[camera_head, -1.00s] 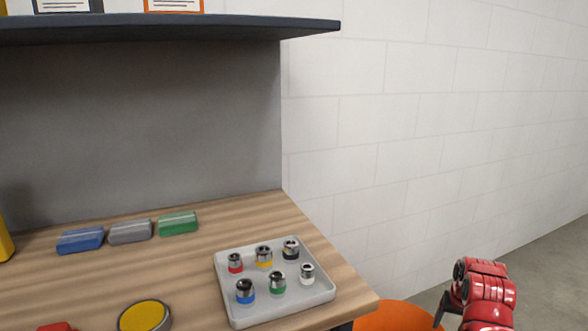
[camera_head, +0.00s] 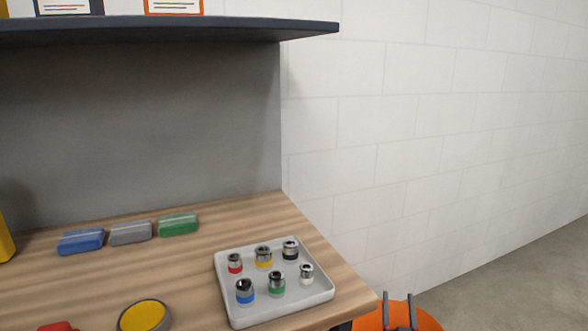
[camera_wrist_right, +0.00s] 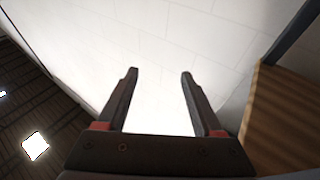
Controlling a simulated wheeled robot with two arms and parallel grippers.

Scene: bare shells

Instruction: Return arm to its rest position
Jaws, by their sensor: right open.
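My right gripper (camera_head: 399,298) shows at the bottom of the head view, just right of the table's front corner. Its two dark fingers point up and stand apart in front of an orange round thing. In the right wrist view the same gripper (camera_wrist_right: 158,75) is open, with nothing between its fingers but pale wall behind. The red arm link is out of the head view. My left gripper is not in view.
The wooden table (camera_head: 200,262) holds a grey tray (camera_head: 300,308) with several coloured-band fittings, three blocks (camera_head: 131,232) and a yellow disc (camera_head: 144,315). A dark shelf (camera_head: 200,30) hangs above. An orange round thing (camera_head: 425,321) stands beside the table. Floor at right is clear.

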